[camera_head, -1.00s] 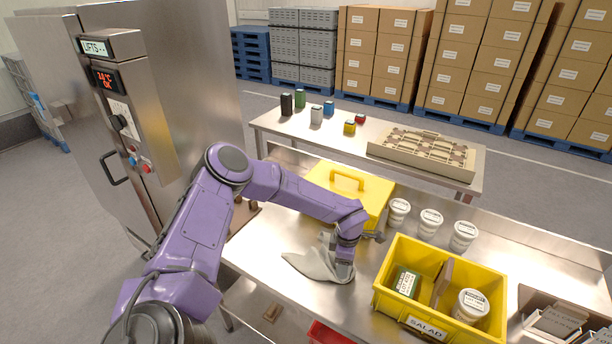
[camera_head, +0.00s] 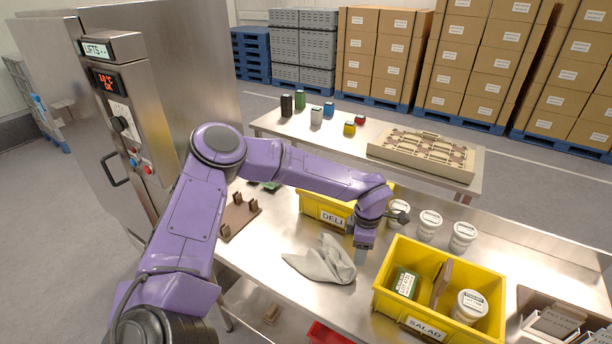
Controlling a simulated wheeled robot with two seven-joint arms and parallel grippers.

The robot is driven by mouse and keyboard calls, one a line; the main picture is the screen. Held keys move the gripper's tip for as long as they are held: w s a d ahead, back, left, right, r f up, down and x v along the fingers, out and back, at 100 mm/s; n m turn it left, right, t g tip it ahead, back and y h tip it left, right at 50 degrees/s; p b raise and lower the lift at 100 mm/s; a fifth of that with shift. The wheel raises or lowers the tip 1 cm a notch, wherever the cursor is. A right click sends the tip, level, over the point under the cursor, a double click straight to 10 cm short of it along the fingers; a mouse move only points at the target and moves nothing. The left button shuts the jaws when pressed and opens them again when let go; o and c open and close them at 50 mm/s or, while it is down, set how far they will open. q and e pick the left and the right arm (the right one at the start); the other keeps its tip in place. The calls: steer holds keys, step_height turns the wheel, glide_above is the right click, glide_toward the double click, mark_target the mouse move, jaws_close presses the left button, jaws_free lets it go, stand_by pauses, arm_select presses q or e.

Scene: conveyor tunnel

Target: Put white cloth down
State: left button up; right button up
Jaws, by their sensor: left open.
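The white cloth (camera_head: 322,264), greyish and crumpled, lies on the steel table (camera_head: 262,268) in front of the yellow DELI bin. My left gripper (camera_head: 361,256) points down just right of the cloth, open and apart from it as far as I can see. The cloth lies loose on the table. My right gripper does not show.
The yellow DELI bin (camera_head: 332,217) stands behind my left forearm, partly hidden. The yellow SALAD bin (camera_head: 425,326), holding a green box and a white tub, stands close on the right. White tubs (camera_head: 430,224) line the back. A brown rack (camera_head: 240,218) sits at left.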

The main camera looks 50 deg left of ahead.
arm_select(q)
steer(key=c, duration=0.4)
steer(key=shift+a+f, duration=0.1)
steer(key=shift+a, duration=0.25)
steer(key=c, duration=0.4)
steer(key=a, duration=0.4)
steer(key=s+a+f, duration=0.1)
steer(key=a, duration=0.3)
steer(key=s+a+f, duration=0.1)
steer(key=a, duration=0.3)
steer(key=shift+a, duration=0.3)
jaws_close()
step_height(320, 180, down, 3)
steer(key=shift+r, duration=0.1)
steer(key=shift+a+b, duration=0.1)
steer(key=shift+b, duration=0.25)
steer(key=shift+f+b, duration=0.3)
steer(key=shift+f, duration=0.15)
step_height(320, 180, down, 5)
steer(key=b, duration=0.4)
steer(key=shift+r, duration=0.1)
